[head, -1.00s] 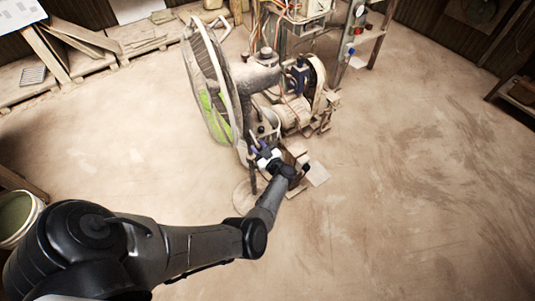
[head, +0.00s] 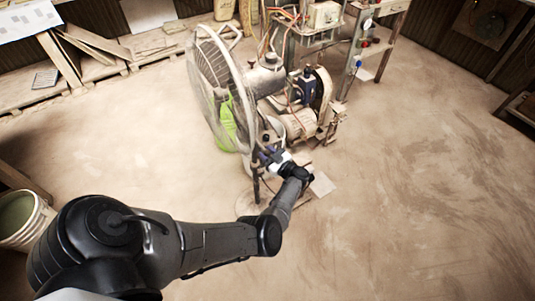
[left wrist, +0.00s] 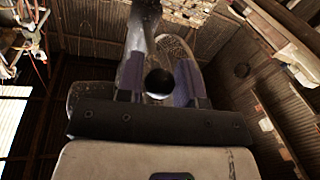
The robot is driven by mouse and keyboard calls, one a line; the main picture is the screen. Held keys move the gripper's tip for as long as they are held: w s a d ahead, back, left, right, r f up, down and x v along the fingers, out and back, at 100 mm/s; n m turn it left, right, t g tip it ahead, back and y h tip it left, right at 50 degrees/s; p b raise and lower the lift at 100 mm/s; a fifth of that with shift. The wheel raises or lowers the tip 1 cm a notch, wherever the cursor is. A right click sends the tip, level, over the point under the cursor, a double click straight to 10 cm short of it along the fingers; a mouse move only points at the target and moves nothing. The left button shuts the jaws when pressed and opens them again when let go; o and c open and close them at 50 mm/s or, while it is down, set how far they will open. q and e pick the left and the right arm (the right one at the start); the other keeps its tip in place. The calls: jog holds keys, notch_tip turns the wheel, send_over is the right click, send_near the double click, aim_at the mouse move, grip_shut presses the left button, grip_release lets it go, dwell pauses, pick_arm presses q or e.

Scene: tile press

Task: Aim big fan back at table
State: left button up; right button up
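The big fan (head: 216,66) stands left of the middle in the head view, with a round wire cage, a green patch low on it and a motor housing (head: 265,77) behind it. The cage looks blurred and points to the left. My left gripper (head: 272,156) is at the fan's stand, below the motor. In the left wrist view, a dark round knob (left wrist: 158,83) sits between the two fingers of my left gripper (left wrist: 160,78), which appear closed on it from both sides. The exact contact is partly hidden. My right gripper is out of view.
A dusty machine with a motor and wheel (head: 318,95) stands just right of the fan. A workbench (head: 378,40) is behind it. A white bucket (head: 22,222) stands at lower left. Boards and pallets (head: 105,70) line the back left wall. The floor at right is clear.

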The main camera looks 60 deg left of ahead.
pick_arm(q)
jog(key=o, duration=0.3)
jog(key=shift+a, duration=0.1)
jog(key=shift+o, duration=0.2)
jog(key=v, duration=1.4)
